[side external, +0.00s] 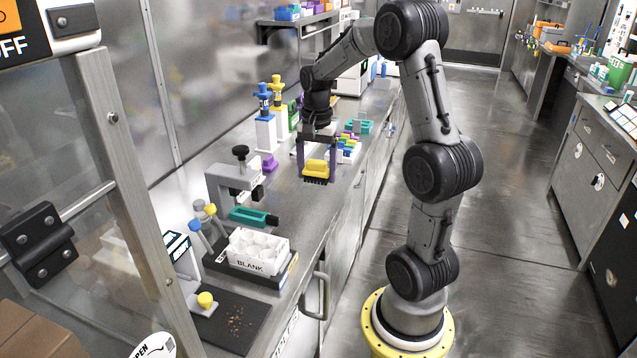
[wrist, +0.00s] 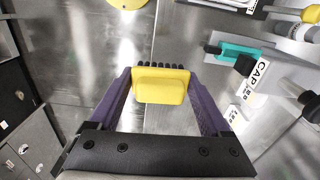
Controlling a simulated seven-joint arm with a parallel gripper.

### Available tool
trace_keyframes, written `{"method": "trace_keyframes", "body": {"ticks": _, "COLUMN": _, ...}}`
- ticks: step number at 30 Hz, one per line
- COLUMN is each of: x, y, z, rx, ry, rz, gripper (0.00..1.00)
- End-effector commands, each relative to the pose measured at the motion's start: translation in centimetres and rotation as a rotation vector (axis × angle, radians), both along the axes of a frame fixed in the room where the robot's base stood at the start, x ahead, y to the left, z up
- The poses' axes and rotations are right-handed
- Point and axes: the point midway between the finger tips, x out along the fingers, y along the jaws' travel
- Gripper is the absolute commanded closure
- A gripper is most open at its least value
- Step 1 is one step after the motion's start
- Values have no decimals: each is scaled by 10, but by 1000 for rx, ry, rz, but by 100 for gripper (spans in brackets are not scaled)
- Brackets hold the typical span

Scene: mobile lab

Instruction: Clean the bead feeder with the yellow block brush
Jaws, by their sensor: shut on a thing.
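The yellow block brush (side external: 315,166) has dark bristles along its lower edge. My gripper (side external: 316,172) is shut on it, with one purple finger at each end, and points down over the bench. The bristles appear just above the bench top; contact is hard to judge. In the wrist view the brush (wrist: 160,88) sits between the fingers of my gripper (wrist: 160,80), bristles at its far side. No part is clearly marked as the bead feeder. A dark flat plate (side external: 240,328) with scattered brown specks and a yellow knob (side external: 205,299) lies at the near bench end.
A white tray marked BLANK (side external: 258,250) stands behind the dark plate. A grey stand (side external: 228,180) with a teal piece (side external: 255,217) is left of my gripper. Bottles (side external: 265,130), a purple block (side external: 269,163) and coloured racks (side external: 350,140) stand farther back.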

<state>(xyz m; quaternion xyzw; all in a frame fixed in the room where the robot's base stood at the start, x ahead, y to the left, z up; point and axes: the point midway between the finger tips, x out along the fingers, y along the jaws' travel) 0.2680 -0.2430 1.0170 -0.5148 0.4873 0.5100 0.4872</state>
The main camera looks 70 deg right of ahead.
Motion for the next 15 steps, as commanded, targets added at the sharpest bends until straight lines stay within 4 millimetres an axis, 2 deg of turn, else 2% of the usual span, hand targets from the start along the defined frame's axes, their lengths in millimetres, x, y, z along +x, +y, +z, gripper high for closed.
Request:
{"method": "trace_keyframes", "body": {"ticks": 1, "x": 5, "y": 11, "z": -3, "rx": 5, "ry": 4, "rz": 47, "gripper": 63}}
{"method": "trace_keyframes", "body": {"ticks": 8, "x": 27, "y": 56, "z": -3, "rx": 5, "ry": 5, "rz": 271, "gripper": 63}}
{"method": "trace_keyframes", "body": {"ticks": 11, "x": 37, "y": 85, "z": -2, "rx": 3, "ry": 4, "rz": 414, "gripper": 63}}
{"method": "trace_keyframes", "body": {"ticks": 15, "x": 47, "y": 136, "z": -2, "rx": 3, "ry": 5, "rz": 654, "gripper": 63}}
